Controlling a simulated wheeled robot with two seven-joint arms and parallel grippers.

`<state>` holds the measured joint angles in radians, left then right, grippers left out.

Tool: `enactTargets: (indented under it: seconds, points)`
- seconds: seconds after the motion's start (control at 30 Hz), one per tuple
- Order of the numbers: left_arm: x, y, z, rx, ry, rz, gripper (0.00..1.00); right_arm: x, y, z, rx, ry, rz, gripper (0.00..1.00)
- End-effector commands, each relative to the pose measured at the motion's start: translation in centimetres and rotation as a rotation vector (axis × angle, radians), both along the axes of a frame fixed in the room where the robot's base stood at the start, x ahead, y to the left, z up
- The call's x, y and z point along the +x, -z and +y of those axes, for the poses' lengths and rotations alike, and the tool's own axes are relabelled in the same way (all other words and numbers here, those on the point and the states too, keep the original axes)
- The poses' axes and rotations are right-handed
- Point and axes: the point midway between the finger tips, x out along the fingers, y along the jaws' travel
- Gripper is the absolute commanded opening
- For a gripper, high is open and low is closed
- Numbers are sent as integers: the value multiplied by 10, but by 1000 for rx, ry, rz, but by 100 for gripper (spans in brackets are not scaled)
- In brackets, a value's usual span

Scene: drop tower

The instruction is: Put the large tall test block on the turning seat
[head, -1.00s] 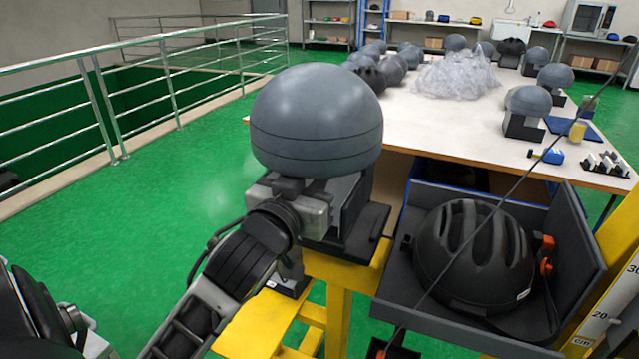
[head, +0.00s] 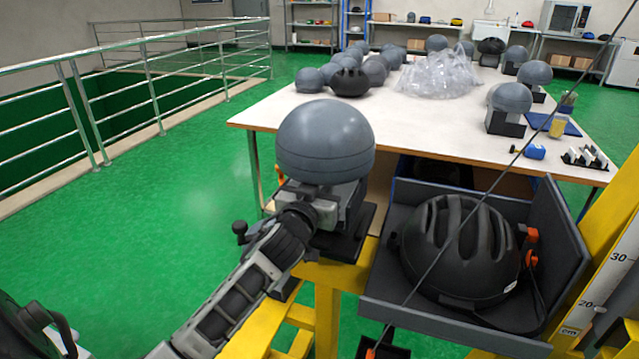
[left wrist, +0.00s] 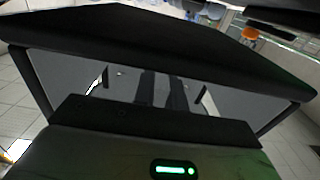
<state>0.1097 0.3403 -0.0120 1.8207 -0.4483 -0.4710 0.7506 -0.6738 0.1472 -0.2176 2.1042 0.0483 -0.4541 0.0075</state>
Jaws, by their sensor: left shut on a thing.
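The large tall test block, a grey dome (head: 325,142) on a dark base, stands upright in the middle of the head view. My left gripper (head: 312,207) is shut on the narrow part under the dome, from the near left side. A black plate, apparently the turning seat (head: 367,232), shows at the block's base on top of a yellow stand. The block and arm hide most of it, and I cannot tell whether the base touches it. The left wrist view shows mostly a dark frame around a grey surface; contact is unclear there. My right gripper is not in view.
A black helmet (head: 462,245) sits in a grey tray (head: 565,225) just right of the stand. A thin dark cable crosses diagonally in front. A yellow post with a ruler (head: 606,290) stands at right. Behind is a table (head: 440,125) with other headforms. Green floor at left is clear.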

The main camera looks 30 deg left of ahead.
Motion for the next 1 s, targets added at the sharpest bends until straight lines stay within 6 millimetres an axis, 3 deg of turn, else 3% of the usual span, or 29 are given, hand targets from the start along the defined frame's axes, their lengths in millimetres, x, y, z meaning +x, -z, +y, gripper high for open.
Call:
enactTargets:
  seconds: [0.23, 0.67, 0.7, 0.77, 1.0]
  points:
    - [2, 25, 0, 1, 2, -8, 0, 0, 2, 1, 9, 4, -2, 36]
    - [2, 31, 0, 1, 2, -10, 0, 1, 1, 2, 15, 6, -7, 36]
    - [1, 35, 0, -2, 0, 3, 21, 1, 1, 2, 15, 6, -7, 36]
    - [1, 35, 0, -2, 0, 3, 34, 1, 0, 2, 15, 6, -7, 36]
    - [1, 35, 0, -1, 0, 3, 34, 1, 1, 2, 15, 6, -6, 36]
